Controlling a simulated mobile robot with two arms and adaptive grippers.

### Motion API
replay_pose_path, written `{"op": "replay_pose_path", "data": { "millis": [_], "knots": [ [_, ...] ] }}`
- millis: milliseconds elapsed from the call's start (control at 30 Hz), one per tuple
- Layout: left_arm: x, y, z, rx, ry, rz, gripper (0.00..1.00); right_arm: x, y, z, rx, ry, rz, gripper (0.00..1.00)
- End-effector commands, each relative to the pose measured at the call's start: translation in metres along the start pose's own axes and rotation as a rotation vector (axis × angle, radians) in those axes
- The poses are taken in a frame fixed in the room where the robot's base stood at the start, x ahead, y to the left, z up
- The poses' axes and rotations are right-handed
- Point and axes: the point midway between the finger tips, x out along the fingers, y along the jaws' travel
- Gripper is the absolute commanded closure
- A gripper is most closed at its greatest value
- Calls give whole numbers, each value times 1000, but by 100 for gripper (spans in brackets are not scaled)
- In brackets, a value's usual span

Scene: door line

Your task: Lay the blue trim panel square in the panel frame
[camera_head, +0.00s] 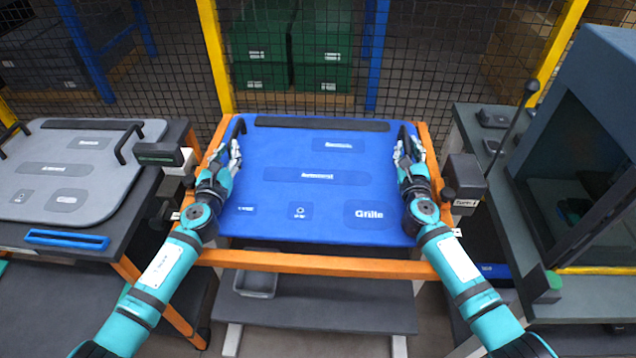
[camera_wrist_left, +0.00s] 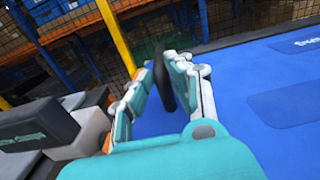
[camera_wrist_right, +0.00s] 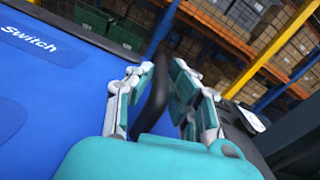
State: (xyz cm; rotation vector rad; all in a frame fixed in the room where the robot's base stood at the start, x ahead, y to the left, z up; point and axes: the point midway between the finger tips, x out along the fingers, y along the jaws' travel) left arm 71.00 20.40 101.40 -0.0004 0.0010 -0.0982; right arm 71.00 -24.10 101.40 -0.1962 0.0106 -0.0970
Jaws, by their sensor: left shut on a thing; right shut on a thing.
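The blue trim panel (camera_head: 290,155) lies over the orange panel frame (camera_head: 320,262) in the head view, roughly parallel to its rails. The frame's front rail shows as a bar below the panel's near edge; whether the panel touches the frame is hard to tell. My left gripper (camera_head: 232,150) is shut on the black handle at the panel's left edge, and this handle shows between the fingers in the left wrist view (camera_wrist_left: 164,78). My right gripper (camera_head: 408,150) is shut on the black handle at the right edge, which also shows in the right wrist view (camera_wrist_right: 153,98).
A grey panel (camera_head: 100,150) with black handles lies on a table at left, with a blue bar (camera_head: 66,239) before it. A dark cabinet (camera_head: 585,130) stands at right. A mesh fence (camera_head: 400,80) closes the back. A grey bin (camera_head: 257,283) sits on the shelf below.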

Motion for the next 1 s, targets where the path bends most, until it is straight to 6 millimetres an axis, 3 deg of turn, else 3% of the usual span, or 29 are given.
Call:
{"op": "replay_pose_path", "data": {
  "millis": [467, 500, 633, 1000],
  "knots": [
    [1, 3, -31, 4, -4, 5, 100, 1, 3, -30, -1, -5, -7, 100],
    [0, 3, -31, 4, 1, 6, 79, 1, 3, -30, -1, 0, -6, 80],
    [0, 2, -30, 3, 1, 4, 62, 0, 3, -29, -1, 0, -6, 63],
    [-4, 1, -30, 2, 0, 1, 59, 1, 4, -27, -1, -4, -3, 60]
  ]
}}
